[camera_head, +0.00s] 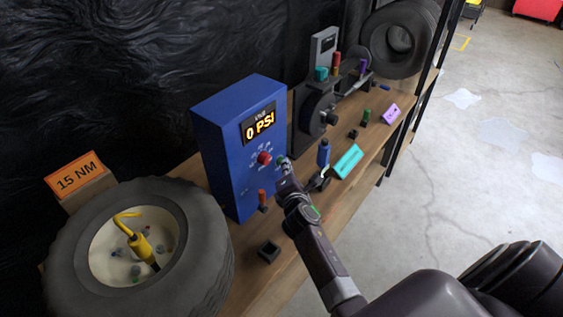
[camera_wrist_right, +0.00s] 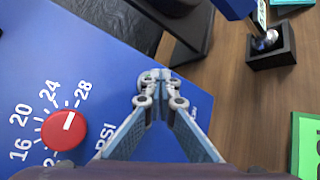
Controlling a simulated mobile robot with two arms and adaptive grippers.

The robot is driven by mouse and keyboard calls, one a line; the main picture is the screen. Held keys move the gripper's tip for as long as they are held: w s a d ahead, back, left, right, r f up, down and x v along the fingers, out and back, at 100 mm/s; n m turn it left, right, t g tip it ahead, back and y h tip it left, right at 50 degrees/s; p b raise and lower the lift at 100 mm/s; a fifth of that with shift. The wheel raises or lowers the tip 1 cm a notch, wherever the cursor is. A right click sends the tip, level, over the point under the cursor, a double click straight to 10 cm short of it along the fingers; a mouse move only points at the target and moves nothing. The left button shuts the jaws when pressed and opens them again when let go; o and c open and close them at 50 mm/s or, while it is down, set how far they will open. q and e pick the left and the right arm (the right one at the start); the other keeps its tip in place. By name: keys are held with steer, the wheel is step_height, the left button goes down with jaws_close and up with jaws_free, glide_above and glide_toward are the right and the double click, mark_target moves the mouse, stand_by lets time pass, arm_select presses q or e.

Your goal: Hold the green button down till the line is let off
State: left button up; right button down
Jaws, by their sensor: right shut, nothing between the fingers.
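The blue box (camera_head: 235,150) stands on the wooden bench, and its display (camera_head: 258,125) reads 0 PSI. Its red knob (camera_head: 264,158) also shows in the right wrist view (camera_wrist_right: 64,129), its white mark pointing up and right toward 28. A sliver of the green button (camera_head: 280,160) shows beside my right fingertips; the rest is hidden. My right gripper (camera_head: 284,164) is shut and empty, its tips at the box's front panel. In the right wrist view the closed tips (camera_wrist_right: 160,80) cover the button. I cannot tell whether it is pressed. My left gripper is not in view.
A wheel (camera_head: 205,240) with a yellow tool (camera_head: 143,246) in its hub lies at the left by a 15 NM sign (camera_head: 76,176). A blue-handled tool (camera_head: 323,153), a teal card (camera_head: 348,161) and a dark machine (camera_head: 315,115) stand right of the box. Open floor lies at right.

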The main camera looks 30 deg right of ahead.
steer(key=shift+s, duration=0.15)
steer(key=shift+s+d+p, duration=0.3)
steer(key=shift+s, duration=0.35)
steer(key=s, duration=0.1)
steer(key=s+d+p, duration=0.1)
steer(key=s, duration=0.1)
steer(key=s+d, duration=0.1)
steer(key=shift+s, duration=0.3)
stand_by(0.6)
